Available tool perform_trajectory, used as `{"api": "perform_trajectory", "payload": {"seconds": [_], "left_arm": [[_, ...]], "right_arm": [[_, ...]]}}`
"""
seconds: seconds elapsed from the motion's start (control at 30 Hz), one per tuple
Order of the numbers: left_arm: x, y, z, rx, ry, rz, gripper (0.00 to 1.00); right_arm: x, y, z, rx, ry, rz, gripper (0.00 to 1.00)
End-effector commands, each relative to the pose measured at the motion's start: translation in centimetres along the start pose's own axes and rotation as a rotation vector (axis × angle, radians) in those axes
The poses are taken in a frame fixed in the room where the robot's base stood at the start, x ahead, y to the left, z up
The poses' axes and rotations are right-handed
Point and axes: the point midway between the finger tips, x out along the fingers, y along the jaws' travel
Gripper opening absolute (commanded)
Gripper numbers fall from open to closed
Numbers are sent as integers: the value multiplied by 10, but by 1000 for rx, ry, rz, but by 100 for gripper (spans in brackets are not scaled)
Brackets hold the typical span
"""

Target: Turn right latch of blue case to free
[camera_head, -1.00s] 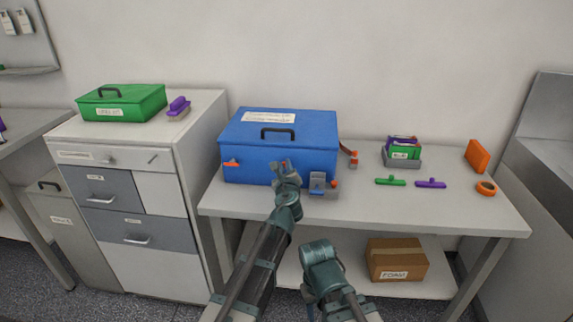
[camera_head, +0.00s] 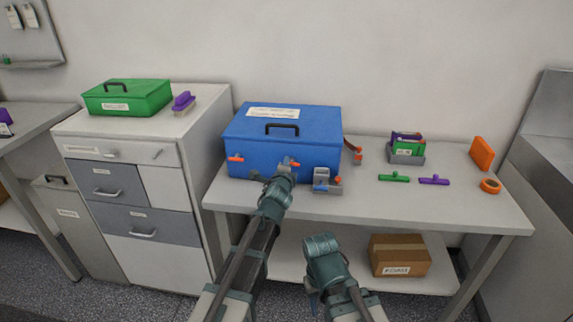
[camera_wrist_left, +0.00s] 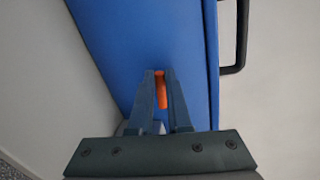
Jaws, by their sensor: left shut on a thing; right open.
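The blue case (camera_head: 262,150) stands shut on the light table. Its right latch, an orange lever (camera_head: 295,164), is on the front face near the right side; the left latch (camera_head: 236,158) is another orange lever, lying sideways. My left gripper (camera_head: 284,167) is at the right latch, shut on it. In the left wrist view, the orange lever (camera_wrist_left: 161,92) sits between the fingertips of my left gripper (camera_wrist_left: 160,76), against the blue front, partly hidden by the fingers. My right gripper (camera_head: 311,288) is low in front of the table, open, its fingers barely visible.
The table between is clear.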

Motion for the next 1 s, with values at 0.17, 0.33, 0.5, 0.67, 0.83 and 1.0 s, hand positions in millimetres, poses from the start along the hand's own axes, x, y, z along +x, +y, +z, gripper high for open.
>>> {"api": "perform_trajectory", "payload": {"seconds": [0.17,0.33,0.5,0.67,0.83,1.0], "left_arm": [[-1,3,1,-87,16,4,0],[-1,4,0,-138,26,5,0],[-1,4,0,-163,31,6,0],[-1,4,0,-170,32,6,0],[-1,5,0,-170,32,6,0],[-1,4,0,-170,32,6,27]], "right_arm": [[2,0,0,0,0,0,50],[2,0,0,0,0,0,50],[2,0,0,0,0,0,50],[2,0,0,0,0,0,50],[2,0,0,0,0,0,50],[2,0,0,0,0,0,50]]}}
